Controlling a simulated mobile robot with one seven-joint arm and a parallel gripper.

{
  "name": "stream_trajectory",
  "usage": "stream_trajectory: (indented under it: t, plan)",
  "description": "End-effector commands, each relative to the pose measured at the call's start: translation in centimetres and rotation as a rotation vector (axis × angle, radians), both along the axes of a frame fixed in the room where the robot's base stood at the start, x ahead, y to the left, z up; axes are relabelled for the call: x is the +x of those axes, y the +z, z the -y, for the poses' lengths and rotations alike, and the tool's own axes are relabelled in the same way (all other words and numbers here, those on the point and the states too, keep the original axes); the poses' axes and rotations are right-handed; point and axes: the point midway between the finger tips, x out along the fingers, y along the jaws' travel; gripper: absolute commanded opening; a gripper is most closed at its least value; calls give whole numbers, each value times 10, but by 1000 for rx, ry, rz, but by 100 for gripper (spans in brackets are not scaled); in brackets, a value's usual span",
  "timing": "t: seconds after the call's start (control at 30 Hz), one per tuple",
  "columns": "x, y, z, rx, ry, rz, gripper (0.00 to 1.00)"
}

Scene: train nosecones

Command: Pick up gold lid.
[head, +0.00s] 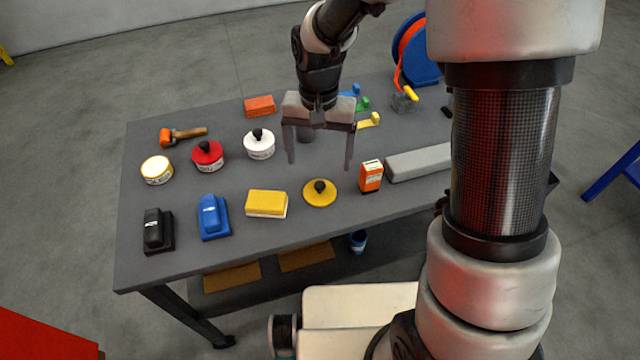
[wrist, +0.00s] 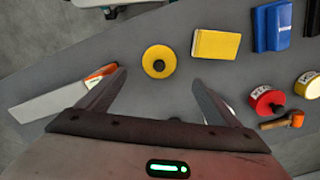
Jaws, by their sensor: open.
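The gold lid (head: 319,193) is a round yellow disc with a black knob, lying flat near the front edge of the table. In the wrist view the gold lid (wrist: 159,62) lies ahead of and between the fingertips. My gripper (head: 320,164) is open and empty, its fingers pointing down above the table, behind the lid. In the wrist view my gripper (wrist: 157,80) shows both fingers spread wide. Nothing touches the lid.
A yellow block (head: 266,204) lies left of the lid and an orange box (head: 371,176) stands to its right. A red-lidded tin (head: 208,156), a white tin (head: 259,145) and a blue sanding block (head: 213,217) sit further left. A grey bar (head: 420,162) lies right.

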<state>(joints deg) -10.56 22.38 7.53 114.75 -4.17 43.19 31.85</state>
Motion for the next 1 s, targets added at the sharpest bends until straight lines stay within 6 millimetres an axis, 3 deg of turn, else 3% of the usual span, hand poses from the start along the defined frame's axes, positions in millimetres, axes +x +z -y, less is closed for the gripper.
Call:
stream_trajectory:
  t: [0.2, 0.47, 0.7, 1.0]
  plan:
    - [-1, -42, 0, -1, 0, -2, 85]
    - [-1, -61, 1, -1, 0, -2, 85]
    - [0, -97, 1, -1, 0, -2, 85]
    - [1, -107, 1, 0, 1, 1, 85]
